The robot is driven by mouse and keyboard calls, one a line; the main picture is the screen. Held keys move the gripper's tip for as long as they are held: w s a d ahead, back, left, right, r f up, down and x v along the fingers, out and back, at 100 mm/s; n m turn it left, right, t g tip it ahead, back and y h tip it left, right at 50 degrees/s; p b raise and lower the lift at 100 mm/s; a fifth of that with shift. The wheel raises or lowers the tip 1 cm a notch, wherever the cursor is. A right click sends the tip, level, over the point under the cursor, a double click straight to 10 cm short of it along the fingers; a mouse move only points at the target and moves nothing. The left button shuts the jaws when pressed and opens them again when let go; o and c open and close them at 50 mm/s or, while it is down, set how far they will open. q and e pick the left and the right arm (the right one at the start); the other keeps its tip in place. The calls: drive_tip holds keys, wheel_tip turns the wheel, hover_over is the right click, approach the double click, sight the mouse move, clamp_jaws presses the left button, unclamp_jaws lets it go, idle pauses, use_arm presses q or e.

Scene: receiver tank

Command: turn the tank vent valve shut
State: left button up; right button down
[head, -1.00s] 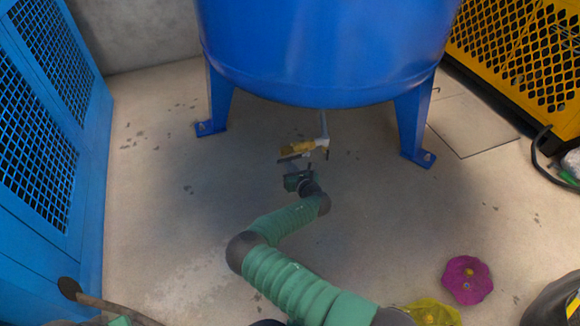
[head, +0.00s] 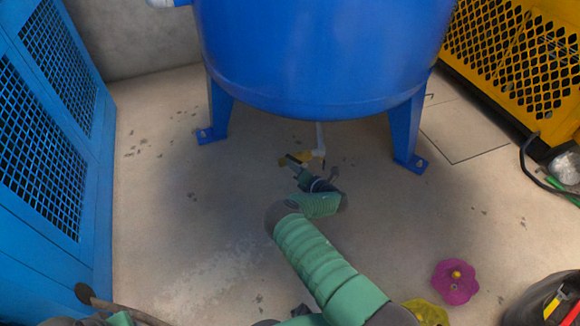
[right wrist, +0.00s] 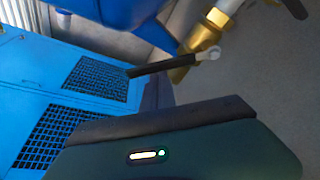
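The brass vent valve (head: 318,153) hangs on a pale pipe under the blue tank (head: 320,60). In the right wrist view the brass valve (right wrist: 205,35) shows large, with a black lever handle (right wrist: 160,66) reaching left from its grey pivot end. My right gripper (head: 313,172) is just below and in front of the valve, its fingers apart. In the right wrist view a dark finger (right wrist: 157,92) lies close to the lever; I cannot tell whether they touch. In the head view my gripper hides most of the lever. My left gripper is not in view.
Blue tank legs (head: 218,110) stand on both sides of the valve. A blue mesh cabinet (head: 50,130) is at left, a yellow perforated guard (head: 515,60) at right. Magenta (head: 455,282) and yellow (head: 426,312) handwheels lie near a dark tool bag (head: 545,300). The floor between is clear.

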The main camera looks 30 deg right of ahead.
drive_tip(key=shift+s+d+r+m+t+y+p, duration=0.2)
drive_tip(key=shift+d+r+m+t+y+p, duration=0.15)
drive_tip(key=shift+d+r+m, duration=0.7)
drive_tip(key=shift+s+d+r+m+t+y, duration=0.2)
drive_tip(key=shift+d+m+t, duration=0.15)
drive_tip(key=shift+d+m, duration=0.45)
drive_tip(key=shift+s+d+r+m+t+y, duration=0.1)
drive_tip(key=shift+s+d+m+t, duration=0.15)
drive_tip(key=shift+d+m, duration=0.5)
drive_tip(key=shift+a, duration=0.15)
